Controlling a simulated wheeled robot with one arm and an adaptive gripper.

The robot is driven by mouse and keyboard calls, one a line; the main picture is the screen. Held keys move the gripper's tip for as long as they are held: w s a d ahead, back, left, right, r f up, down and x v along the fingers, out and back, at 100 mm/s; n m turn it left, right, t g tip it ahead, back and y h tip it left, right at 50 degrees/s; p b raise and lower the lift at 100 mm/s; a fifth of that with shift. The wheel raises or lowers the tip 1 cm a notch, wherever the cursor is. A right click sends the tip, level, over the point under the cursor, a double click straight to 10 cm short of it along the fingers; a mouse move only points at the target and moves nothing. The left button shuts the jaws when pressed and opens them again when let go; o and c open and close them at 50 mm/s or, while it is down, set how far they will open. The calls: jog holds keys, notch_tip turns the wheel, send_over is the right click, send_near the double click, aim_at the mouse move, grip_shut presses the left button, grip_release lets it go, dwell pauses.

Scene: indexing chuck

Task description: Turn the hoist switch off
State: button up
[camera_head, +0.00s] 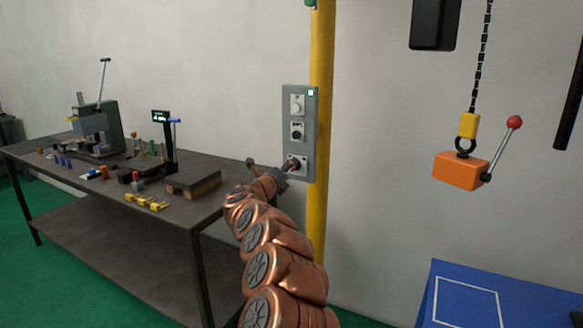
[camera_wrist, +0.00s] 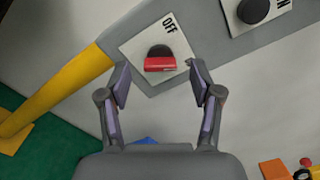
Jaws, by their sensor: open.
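My gripper (camera_head: 291,168) is at the lowest plate. In the wrist view, that white plate (camera_wrist: 135,47) reads OFF and carries a dark round knob with a red bar (camera_wrist: 153,64) across it. My gripper's open fingers (camera_wrist: 160,71) stand on either side of the red bar, with gaps visible on both sides. Another dark knob (camera_wrist: 252,10) sits on the neighbouring plate, whose label is partly cut off.
The yellow post (camera_head: 322,215) runs beside the panel. A dark workbench (camera_head: 150,205) with a press and small parts is at the left. An orange block (camera_head: 455,171) with a red-tipped lever hangs from a chain at the right, above a blue surface (camera_head: 520,290).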

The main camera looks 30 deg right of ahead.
jog(key=shift+p+x, duration=0.35)
jog(key=shift+x, duration=0.75)
jog(key=shift+c, duration=0.3)
jog(key=c, duration=1.1)
